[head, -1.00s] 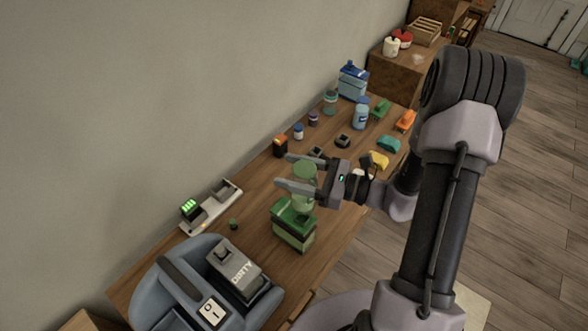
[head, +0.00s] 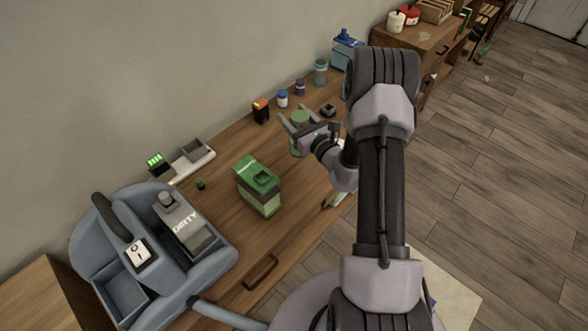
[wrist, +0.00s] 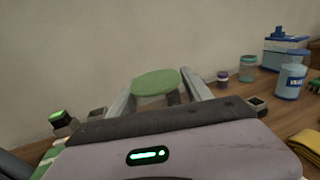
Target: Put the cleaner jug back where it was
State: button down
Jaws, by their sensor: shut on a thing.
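My gripper (head: 292,126) is shut on a pale green, round-lidded jug (head: 300,119), which I take to be the cleaner jug. In the wrist view its green round top (wrist: 157,83) shows between the two fingers; the lower part is hidden behind the gripper. Whether the jug's base touches the bench I cannot tell.
Along the wall stand an orange-black box (head: 261,111), a blue-capped jar (head: 282,98), a purple jar (head: 300,87) and a teal-lidded jar (head: 320,72).

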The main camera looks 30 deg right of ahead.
notch_tip(320, 180, down, 9)
jog(key=b, duration=0.3)
jog(key=shift+w+a+f, duration=0.1)
jog(key=shift+c, duration=2.2)
grip_release()
